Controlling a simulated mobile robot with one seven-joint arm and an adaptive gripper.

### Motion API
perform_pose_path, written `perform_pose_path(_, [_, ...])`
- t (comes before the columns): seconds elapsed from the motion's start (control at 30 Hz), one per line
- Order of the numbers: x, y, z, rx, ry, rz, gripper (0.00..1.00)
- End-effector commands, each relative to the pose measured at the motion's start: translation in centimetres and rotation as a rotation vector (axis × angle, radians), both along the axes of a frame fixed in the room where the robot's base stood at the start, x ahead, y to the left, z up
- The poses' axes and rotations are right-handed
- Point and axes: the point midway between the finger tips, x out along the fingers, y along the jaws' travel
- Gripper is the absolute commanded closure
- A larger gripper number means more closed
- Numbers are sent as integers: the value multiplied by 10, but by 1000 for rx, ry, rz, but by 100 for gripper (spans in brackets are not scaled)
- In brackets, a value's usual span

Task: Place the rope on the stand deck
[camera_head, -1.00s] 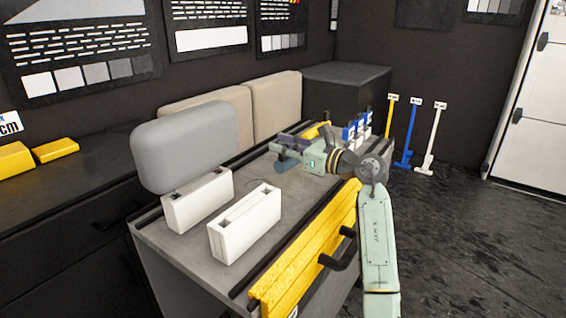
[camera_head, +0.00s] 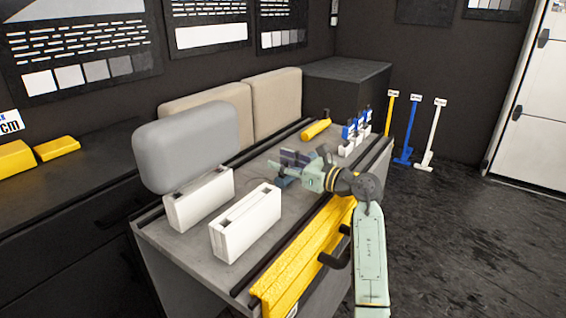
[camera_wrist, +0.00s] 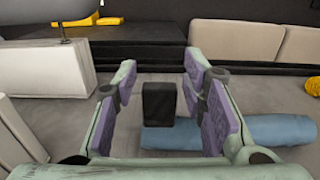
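My gripper (camera_head: 291,165) is over the middle of the grey cart top (camera_head: 195,247), with its purple finger pads apart. In the wrist view, my gripper (camera_wrist: 160,82) has a small black block (camera_wrist: 159,104) showing between its fingers; I cannot tell whether the block touches them. A blue roll (camera_wrist: 245,132) lies beneath the fingers, partly hidden. I cannot make out a rope for certain. A yellow roll (camera_head: 315,129) lies at the far side of the cart top, and a textured yellow end (camera_wrist: 313,85) shows at the wrist view's right edge. No part is clearly recognisable as the stand deck.
Two white slotted blocks (camera_head: 200,200) (camera_head: 245,222) stand on the cart's near left, with a grey cushion (camera_head: 187,146) behind. Blue and white small holders (camera_head: 355,132) stand at the far right. Yellow strips (camera_head: 300,258) line the front beside a black handle (camera_head: 337,250).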

Motion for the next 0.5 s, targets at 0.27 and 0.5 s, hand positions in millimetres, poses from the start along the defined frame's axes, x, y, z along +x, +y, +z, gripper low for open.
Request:
perform_pose_path(0.27, [0,0,0,0,0,0,57])
perform_pose_path(0.5, [-11,-17,-3,0,0,-3,57])
